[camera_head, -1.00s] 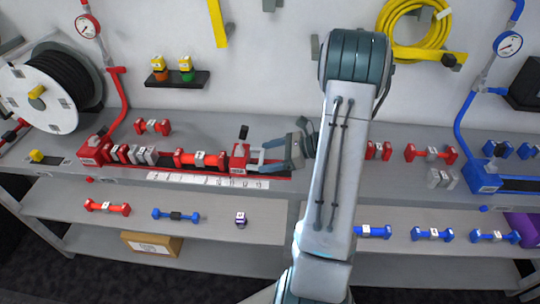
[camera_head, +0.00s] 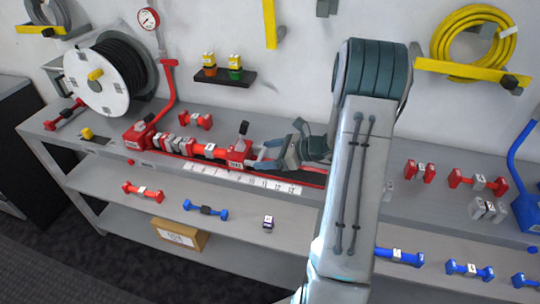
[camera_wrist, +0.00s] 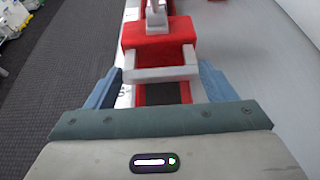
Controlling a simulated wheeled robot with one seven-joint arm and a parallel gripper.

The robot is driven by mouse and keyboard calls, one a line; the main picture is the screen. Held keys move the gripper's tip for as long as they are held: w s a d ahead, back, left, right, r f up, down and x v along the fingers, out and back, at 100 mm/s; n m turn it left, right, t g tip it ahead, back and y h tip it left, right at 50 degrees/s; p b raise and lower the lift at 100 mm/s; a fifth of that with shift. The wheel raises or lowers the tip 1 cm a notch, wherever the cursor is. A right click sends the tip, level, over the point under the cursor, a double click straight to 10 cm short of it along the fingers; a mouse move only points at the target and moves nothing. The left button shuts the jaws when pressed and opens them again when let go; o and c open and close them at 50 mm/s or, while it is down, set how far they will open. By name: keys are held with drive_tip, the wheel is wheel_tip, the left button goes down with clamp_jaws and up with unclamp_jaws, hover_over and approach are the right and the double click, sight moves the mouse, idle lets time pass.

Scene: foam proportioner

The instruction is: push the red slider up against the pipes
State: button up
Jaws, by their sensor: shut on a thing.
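The red slider (camera_head: 238,153) sits on the red-edged rail on the bench, with a dark upright lever on top. It shows as a red block (camera_wrist: 158,34) in the wrist view, with a pale grey loop handle (camera_wrist: 160,74) on its near side. My gripper (camera_head: 263,160) is to the right of the slider, its blue fingers shut on the loop handle; it also shows in the wrist view (camera_wrist: 160,82). The row of red and grey pipes (camera_head: 183,146) lies left of the slider. The slider is at or very near the row's right end; contact cannot be told.
A red end block (camera_head: 139,133) with a gauge (camera_head: 148,18) closes the rail's left end. A numbered white scale (camera_head: 240,179) runs along its front. A hose reel (camera_head: 103,77) stands at the left. Loose red pipes (camera_head: 195,121) lie behind the rail.

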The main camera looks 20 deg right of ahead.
drive_tip(key=o, duration=1)
drive_tip(key=shift+w+a+r, duration=0.2)
drive_tip(key=shift+a, duration=0.15)
drive_tip(key=o, duration=0.4)
drive_tip(key=shift+w+a+f, duration=0.1)
drive_tip(key=shift+w+a, duration=0.05)
drive_tip(key=shift+a, duration=0.1)
drive_tip(key=shift+w+a, duration=0.15)
drive_tip(key=shift+s+d, duration=0.5)
drive_tip(key=shift+d, duration=0.4)
drive_tip(key=b+v, duration=0.1)
drive_tip(key=v, duration=1.1)
drive_tip(key=shift+s+d+r, duration=0.1)
drive_tip(key=shift+r, duration=0.15)
